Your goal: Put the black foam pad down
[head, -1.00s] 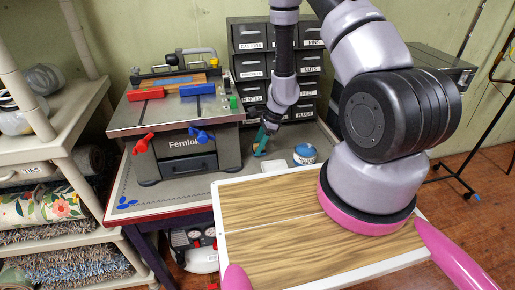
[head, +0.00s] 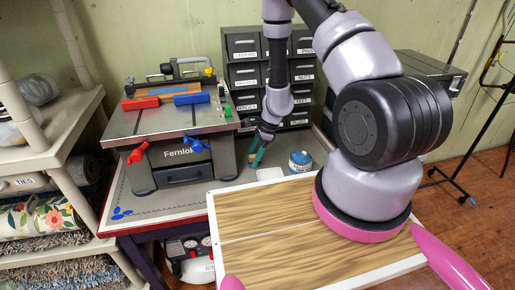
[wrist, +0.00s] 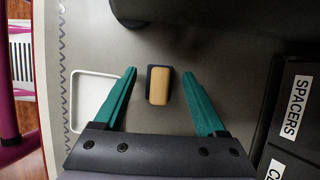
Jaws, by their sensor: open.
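My gripper (head: 260,150) is open, its teal fingers low over the grey bench mat beside the grey machine. In the wrist view my gripper (wrist: 158,82) has its fingertips apart, one on each side of a small block. The block has a tan top (wrist: 158,88) and a dark part, likely the black foam pad (wrist: 149,78), showing along its edges. There are visible gaps between the block and both fingers. The block appears to rest on the mat. In the head view it is small and partly hidden by the fingers.
A shallow white tray (wrist: 94,98) lies left of the block in the wrist view. A blue-and-white tin (head: 300,161) stands right of my gripper. Labelled black drawers (head: 245,75) stand behind. The grey machine (head: 183,160) is at left.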

